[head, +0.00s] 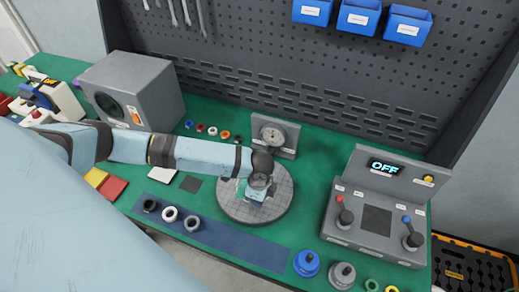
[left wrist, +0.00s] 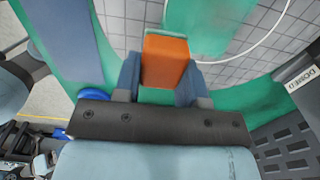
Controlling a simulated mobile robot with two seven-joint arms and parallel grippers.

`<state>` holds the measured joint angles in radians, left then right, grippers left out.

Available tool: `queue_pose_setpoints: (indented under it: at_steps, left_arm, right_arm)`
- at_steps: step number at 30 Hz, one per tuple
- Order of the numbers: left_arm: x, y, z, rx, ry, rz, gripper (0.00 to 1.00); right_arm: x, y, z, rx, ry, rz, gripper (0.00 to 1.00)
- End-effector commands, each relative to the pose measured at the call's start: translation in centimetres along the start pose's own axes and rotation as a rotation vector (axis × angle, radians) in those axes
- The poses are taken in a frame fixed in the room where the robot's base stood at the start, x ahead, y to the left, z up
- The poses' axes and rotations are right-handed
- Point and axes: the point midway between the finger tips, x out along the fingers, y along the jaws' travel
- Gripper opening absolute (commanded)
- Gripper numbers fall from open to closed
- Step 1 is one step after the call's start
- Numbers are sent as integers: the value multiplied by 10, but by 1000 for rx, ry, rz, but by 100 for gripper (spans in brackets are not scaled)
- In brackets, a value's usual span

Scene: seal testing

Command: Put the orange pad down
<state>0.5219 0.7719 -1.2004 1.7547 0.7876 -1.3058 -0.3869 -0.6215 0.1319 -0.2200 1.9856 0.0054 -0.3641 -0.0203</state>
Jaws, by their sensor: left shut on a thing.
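The orange pad (left wrist: 165,62) is clamped between the two fingers of my left gripper (left wrist: 158,82) in the left wrist view, with the grey tiled disc behind it. In the head view my left gripper (head: 258,172) is over the round grey tiled disc (head: 278,203), near its back edge. The orange pad cannot be made out there, hidden by the gripper. A clear teal-tinted piece (head: 255,190) shows at the disc's middle, just below the gripper. My right gripper is in neither view.
Yellow (head: 95,177) and red pads (head: 113,188) lie at left, with a white pad (head: 161,174) and dark pad (head: 190,184) nearer the disc. A dial gauge (head: 273,137) stands close behind. A control box (head: 375,208) reading OFF stands right. Several rings lie on the blue strip (head: 230,235).

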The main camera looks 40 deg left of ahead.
Motion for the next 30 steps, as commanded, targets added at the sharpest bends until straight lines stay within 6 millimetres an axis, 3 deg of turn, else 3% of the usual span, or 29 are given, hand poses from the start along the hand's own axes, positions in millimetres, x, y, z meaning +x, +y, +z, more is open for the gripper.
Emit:
queue_pose_setpoints:
  at_steps: [9, 15, 21, 30]
  left_arm:
    - [-96, -1, 0, 1, 3, -5, 11]
    - [-140, -1, 0, 1, 3, -3, 11]
    - [-161, -1, 0, -1, 1, -2, 11]
    - [-166, -1, -1, -21, 1, -1, 11]
  right_arm:
    - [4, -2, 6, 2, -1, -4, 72]
    - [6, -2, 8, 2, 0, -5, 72]
    - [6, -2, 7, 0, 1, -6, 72]
    - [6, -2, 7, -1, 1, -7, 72]
